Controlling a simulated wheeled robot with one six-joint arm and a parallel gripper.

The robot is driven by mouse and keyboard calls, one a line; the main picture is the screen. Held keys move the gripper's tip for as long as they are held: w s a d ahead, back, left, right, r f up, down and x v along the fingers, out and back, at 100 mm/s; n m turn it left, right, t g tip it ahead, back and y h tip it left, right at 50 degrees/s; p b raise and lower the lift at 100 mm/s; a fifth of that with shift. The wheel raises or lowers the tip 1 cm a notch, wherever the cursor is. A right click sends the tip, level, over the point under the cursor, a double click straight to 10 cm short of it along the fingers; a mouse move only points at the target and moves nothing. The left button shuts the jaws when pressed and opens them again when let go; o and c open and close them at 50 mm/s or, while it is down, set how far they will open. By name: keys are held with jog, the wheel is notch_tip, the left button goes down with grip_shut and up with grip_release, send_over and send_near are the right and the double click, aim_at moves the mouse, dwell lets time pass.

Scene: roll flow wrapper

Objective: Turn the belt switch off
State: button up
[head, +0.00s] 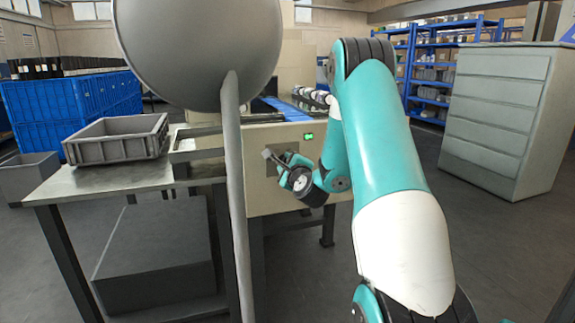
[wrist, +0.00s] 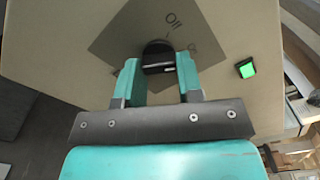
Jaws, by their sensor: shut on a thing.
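The belt switch is a black round knob (wrist: 157,50) on a grey diamond-shaped plate (wrist: 125,35) on the machine's beige panel. An "Off" label shows on the plate just above the knob in the wrist view, and a second label to its right is partly hidden by a finger. A pale line runs across the knob's grip. My gripper (wrist: 158,78) is shut on the knob, with one teal finger on each side. In the head view my gripper (head: 277,160) is at the panel and the knob cannot be made out.
A lit green indicator (head: 308,137) is on the panel, right of the plate; it also shows in the wrist view (wrist: 246,69). A grey crate (head: 117,149) stands on the metal table (head: 105,180) at left. A blue conveyor (head: 287,109) lies behind the panel. A grey drawer cabinet (head: 497,115) stands at right.

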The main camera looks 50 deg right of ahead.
jog(key=n+b, duration=0.4)
jog(key=n, duration=0.7)
jog(key=shift+r+n, duration=0.1)
jog(key=shift+n, duration=0.3)
dwell(0.4)
jog(key=o, duration=0.9)
jog(key=shift+o, duration=0.2)
jog(key=shift+r, duration=0.1)
